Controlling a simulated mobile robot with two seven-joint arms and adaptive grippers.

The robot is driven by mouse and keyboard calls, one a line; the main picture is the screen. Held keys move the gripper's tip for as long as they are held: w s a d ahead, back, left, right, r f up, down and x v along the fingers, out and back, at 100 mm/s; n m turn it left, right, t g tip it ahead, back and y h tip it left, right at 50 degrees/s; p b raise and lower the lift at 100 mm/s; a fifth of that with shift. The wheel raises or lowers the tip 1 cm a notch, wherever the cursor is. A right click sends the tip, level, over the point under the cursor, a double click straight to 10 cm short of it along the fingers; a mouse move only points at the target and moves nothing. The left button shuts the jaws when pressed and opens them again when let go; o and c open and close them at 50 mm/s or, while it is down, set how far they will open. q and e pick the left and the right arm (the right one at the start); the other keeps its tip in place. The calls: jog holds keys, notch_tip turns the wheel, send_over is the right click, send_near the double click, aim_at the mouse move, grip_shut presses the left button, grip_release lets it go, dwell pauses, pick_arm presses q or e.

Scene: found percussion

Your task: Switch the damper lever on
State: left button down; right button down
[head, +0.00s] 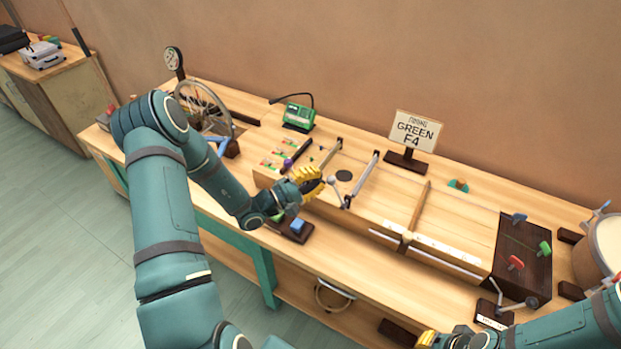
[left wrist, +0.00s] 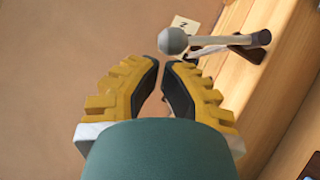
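A lever with a pale round knob (head: 332,181) stands at the front edge of the long wooden soundbox, close to my left gripper. The left wrist view shows its grey ball knob (left wrist: 172,41) and pale shaft, which runs right to a dark bracket (left wrist: 248,50). No readable label names it as the damper lever. My left gripper (head: 319,180) has its yellow fingertips just short of the knob, seemingly apart from it. In the left wrist view its fingertips (left wrist: 159,64) nearly meet, with nothing between them. My right gripper (head: 426,341) is mostly cut off at the bottom edge.
The soundbox (head: 460,218) with bars and strings fills the bench. A sign reading GREEN (head: 416,130) and a green device (head: 298,114) stand behind. A spoked wheel (head: 205,108) is left, a crank (head: 515,303) and drum (head: 604,240) right. A blue-topped pedal block (head: 297,227) sits below my left gripper.

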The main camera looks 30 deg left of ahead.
pick_arm(q)
jog(key=shift+r, duration=0.1)
dwell(0.3)
jog(key=shift+d+r+m, duration=0.15)
jog(key=shift+d+m, duration=0.1)
jog(key=shift+m, duration=0.15)
pick_arm(e)
jog(key=shift+d+r, duration=0.1)
